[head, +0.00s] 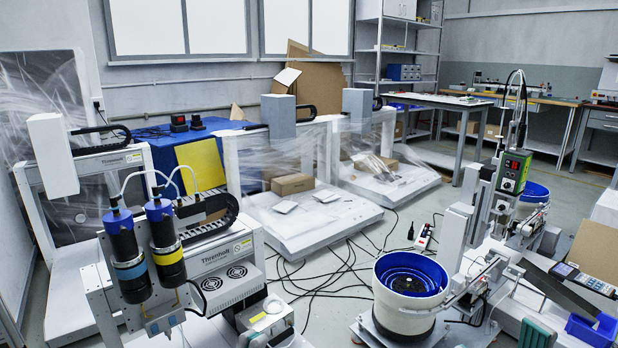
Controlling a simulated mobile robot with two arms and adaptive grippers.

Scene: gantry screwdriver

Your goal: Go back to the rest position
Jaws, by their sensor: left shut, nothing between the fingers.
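My right gripper is not in view.
A white bowl feeder (410,295) with a blue inside stands right of the middle. Loose black cables (335,262) lie on the floor. Plastic-wrapped machines (310,222) stand behind. A blue bin (592,330) is at the lower right. Some open floor (490,225) shows at the right.

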